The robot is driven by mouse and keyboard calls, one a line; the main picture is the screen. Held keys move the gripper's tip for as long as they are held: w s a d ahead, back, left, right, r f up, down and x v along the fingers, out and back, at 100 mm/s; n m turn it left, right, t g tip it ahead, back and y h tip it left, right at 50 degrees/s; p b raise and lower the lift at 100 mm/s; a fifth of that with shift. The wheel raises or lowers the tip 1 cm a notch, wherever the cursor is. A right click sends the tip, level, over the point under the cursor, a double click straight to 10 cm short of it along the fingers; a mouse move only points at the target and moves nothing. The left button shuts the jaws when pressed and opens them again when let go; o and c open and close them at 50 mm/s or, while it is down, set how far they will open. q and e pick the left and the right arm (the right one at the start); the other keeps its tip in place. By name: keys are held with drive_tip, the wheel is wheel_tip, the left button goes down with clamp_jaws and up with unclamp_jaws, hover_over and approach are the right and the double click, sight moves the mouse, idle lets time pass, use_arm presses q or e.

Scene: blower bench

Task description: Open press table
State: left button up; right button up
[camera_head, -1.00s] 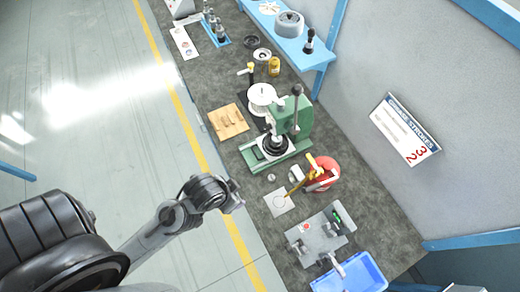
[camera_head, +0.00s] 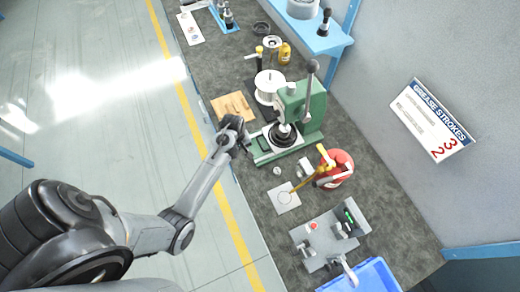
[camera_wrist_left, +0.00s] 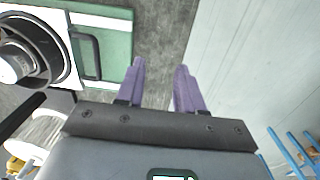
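The green press (camera_head: 303,108) stands on the bench with its lever up. Its low table (camera_head: 262,157) reaches toward the bench's near edge and carries a round black part (camera_head: 283,135). A dark handle (camera_wrist_left: 88,55) sits on the table's end in the left wrist view, left of my fingers. My left gripper (camera_head: 243,140) is beside that end of the table in the head view. In the left wrist view its two purple fingers (camera_wrist_left: 162,68) are apart with nothing between them. My right gripper is not in view.
A wooden board (camera_head: 233,107) and a white spool (camera_head: 269,84) are beyond the press. A red grease device (camera_head: 338,170), a white card (camera_head: 284,197), a grey fixture (camera_head: 325,240) and a blue bin (camera_head: 372,278) are nearer. The floor beside the bench is clear.

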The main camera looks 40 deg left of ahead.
use_arm(q)
drive_tip(key=t+b, duration=0.2)
approach(261, 146)
drive_tip(key=w+v, duration=0.1)
drive_tip(key=v, duration=0.1)
drive_tip(key=x, duration=0.6)
drive_tip(key=s+x, duration=0.1)
drive_tip(key=x, duration=0.2)
drive_tip(key=shift+f+b, duration=0.3)
drive_tip(key=shift+b, duration=0.1)
drive_tip(key=c, duration=0.7)
idle(0.4)
